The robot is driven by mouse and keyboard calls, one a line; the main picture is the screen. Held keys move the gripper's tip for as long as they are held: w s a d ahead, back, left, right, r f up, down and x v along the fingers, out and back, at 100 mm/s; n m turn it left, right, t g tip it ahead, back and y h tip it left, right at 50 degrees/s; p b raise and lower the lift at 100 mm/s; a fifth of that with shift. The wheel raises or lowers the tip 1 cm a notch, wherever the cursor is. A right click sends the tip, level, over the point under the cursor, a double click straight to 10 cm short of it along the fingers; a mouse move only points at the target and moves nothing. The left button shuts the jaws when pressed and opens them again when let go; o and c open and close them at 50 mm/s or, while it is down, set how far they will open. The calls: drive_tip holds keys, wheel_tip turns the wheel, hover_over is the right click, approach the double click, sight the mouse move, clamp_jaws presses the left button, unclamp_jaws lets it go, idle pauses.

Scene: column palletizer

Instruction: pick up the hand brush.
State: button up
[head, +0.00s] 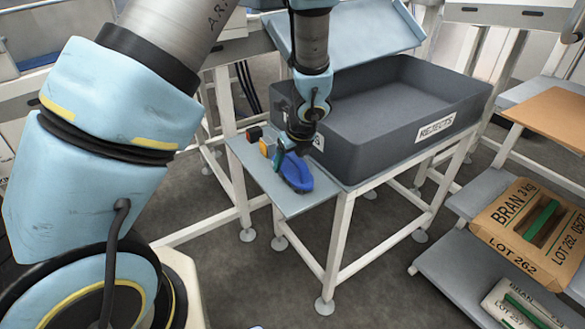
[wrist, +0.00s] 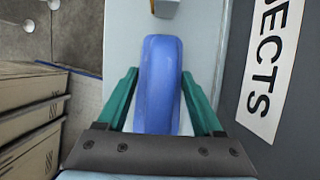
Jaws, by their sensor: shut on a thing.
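The blue hand brush (head: 298,172) is at the small grey side shelf beside the rejects bin in the head view. In the wrist view the brush (wrist: 160,60) lies lengthwise between my gripper's green fingers, its far end reaching past the fingertips. My gripper (wrist: 159,78) is shut on the brush, one finger along each side. In the head view my gripper (head: 283,158) comes down on the brush from above. I cannot tell whether the brush still touches the shelf.
The grey bin labelled REJECTS (head: 437,130) stands right beside the side shelf (head: 297,207). A small yellow and a red item sit at the shelf's back left. A rack at the right holds a brown BRAN bag (head: 503,207). The floor in front is clear.

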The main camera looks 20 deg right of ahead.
drive_tip(key=c, duration=0.5)
drive_tip(key=shift+o, duration=0.2)
drive_tip(key=shift+r, duration=0.1)
wheel_tip(320, 180, up, 10)
drive_tip(key=shift+f+p, duration=0.1)
drive_tip(key=shift+p, duration=0.3)
